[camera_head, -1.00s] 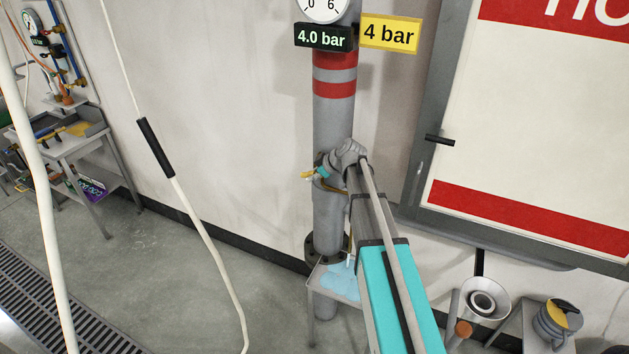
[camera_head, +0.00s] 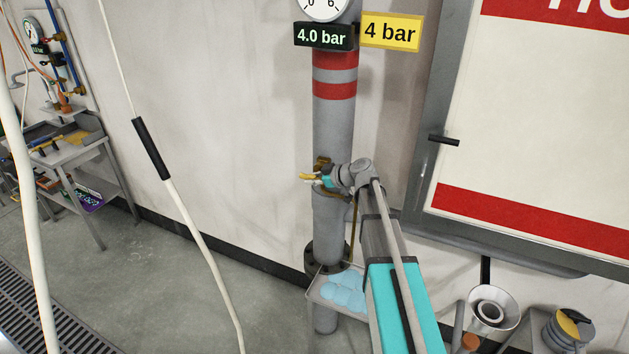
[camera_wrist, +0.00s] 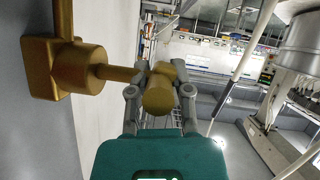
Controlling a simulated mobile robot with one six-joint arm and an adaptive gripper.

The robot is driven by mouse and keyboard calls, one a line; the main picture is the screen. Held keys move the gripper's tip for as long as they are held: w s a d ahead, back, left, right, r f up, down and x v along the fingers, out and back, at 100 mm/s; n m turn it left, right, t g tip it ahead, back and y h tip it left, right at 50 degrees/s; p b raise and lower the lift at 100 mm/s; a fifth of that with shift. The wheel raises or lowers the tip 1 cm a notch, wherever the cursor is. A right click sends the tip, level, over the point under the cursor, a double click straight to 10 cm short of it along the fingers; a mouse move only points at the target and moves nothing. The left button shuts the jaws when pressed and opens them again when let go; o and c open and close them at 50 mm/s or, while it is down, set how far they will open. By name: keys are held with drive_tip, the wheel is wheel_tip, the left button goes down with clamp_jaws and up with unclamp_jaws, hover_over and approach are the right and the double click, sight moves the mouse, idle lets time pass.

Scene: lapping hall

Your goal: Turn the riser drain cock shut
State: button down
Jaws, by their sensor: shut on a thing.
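The riser drain cock is brass; in the wrist view its round body (camera_wrist: 80,67) sits on a square mount at the left. A stem runs right from it to a thick rounded handle (camera_wrist: 158,95). My gripper (camera_wrist: 159,98) has its two grey fingers on either side of this handle and is shut on it. In the head view my gripper (camera_head: 328,182) is at the grey riser pipe (camera_head: 334,128), and the yellow handle end (camera_head: 308,176) sticks out to the left. My arm and gripper hide part of the cock.
A tray (camera_head: 316,293) with pale blue water stands under the cock. A "4.0 bar" display (camera_head: 323,36) and a yellow "4 bar" sign (camera_head: 390,33) are above. A framed board (camera_head: 430,130) and a funnel (camera_head: 492,308) are at the right. A white hose (camera_head: 200,230) hangs at the left.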

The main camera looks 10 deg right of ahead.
drive_tip(key=c, duration=0.5)
unclamp_jaws()
drive_tip(key=shift+c, duration=0.2)
drive_tip(key=shift+r, duration=0.1)
